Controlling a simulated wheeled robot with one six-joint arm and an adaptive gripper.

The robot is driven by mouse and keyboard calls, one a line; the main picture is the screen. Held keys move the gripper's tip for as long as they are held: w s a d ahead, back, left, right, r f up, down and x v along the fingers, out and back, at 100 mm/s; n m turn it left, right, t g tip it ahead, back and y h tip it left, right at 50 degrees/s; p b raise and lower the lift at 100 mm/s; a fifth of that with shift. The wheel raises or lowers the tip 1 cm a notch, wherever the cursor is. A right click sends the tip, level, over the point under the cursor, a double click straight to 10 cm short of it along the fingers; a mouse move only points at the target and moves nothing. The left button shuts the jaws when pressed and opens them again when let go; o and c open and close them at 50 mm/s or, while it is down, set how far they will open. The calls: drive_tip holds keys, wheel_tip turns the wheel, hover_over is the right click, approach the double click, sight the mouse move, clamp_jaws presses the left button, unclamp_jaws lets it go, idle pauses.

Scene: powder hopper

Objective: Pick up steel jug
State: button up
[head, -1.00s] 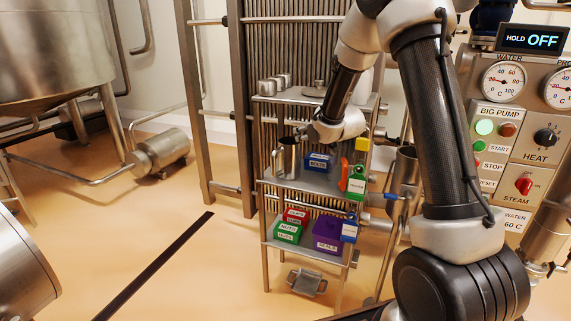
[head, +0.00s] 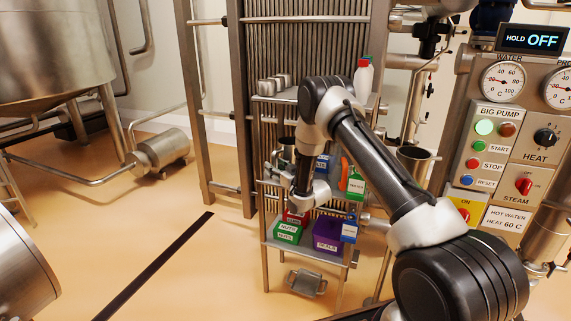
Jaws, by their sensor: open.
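The steel jug (head: 287,143) stands on the middle shelf of the metal rack, at its left side. Its upper rim shows, while my arm and wrist hide much of its body. My gripper (head: 274,168) is in front of the jug, low at the left end of the middle shelf. It is open. The gap between the fingers and the jug is too small to judge, and I cannot tell if they touch.
Labelled bins sit on the lower shelf, including a green one (head: 287,233) and a purple one (head: 327,234). A white bottle with a red cap (head: 363,77) and small steel cups (head: 275,84) stand on the top shelf. A control panel (head: 510,140) is at right.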

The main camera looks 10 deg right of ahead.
drive_tip(key=shift+x, duration=1.05)
drive_tip(key=shift+c, duration=0.3)
clamp_jaws()
drive_tip(key=shift+r, duration=0.25)
